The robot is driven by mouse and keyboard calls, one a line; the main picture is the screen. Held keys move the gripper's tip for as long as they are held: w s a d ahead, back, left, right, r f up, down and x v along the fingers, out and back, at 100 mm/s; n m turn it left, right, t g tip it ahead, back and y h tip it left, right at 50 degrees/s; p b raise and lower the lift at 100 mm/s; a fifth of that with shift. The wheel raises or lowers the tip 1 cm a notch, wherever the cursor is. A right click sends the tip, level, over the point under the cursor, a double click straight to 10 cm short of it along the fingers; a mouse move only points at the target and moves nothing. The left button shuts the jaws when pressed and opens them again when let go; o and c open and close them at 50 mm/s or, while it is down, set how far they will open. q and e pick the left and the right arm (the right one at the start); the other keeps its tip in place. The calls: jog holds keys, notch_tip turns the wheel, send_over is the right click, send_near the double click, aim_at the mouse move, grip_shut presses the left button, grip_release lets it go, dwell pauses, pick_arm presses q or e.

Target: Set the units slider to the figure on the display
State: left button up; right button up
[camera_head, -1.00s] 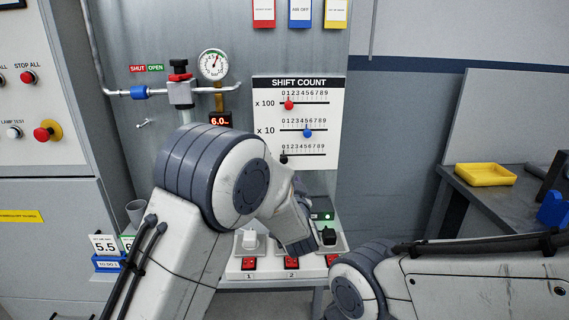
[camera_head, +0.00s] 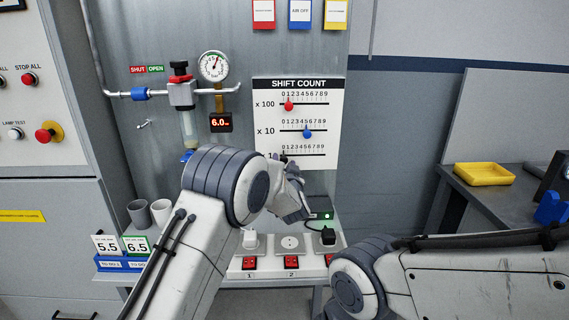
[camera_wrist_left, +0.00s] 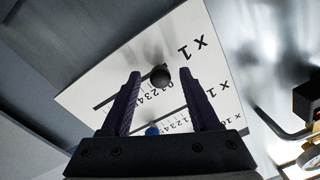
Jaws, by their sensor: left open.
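The white SHIFT COUNT board (camera_head: 325,112) hangs on the grey panel, with three scales marked 0 to 9. The black units knob (camera_head: 284,157) is near the low end of the bottom scale, partly hidden by my left gripper (camera_head: 289,168). In the left wrist view the black knob (camera_wrist_left: 160,76) shows between the tips of my open left gripper (camera_wrist_left: 160,82); I cannot tell whether they touch it. A red display (camera_head: 220,122) reads 6.0.
A pressure gauge (camera_head: 213,66) and valve (camera_head: 181,92) are left of the board. Below are sockets with red switches (camera_head: 291,262) and a small green-lit box (camera_head: 320,214). Two grey cups (camera_head: 160,211) and number cards (camera_head: 107,245) stand at left. My right arm crosses the lower right.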

pick_arm(q)
grip_shut()
dwell(1.3)
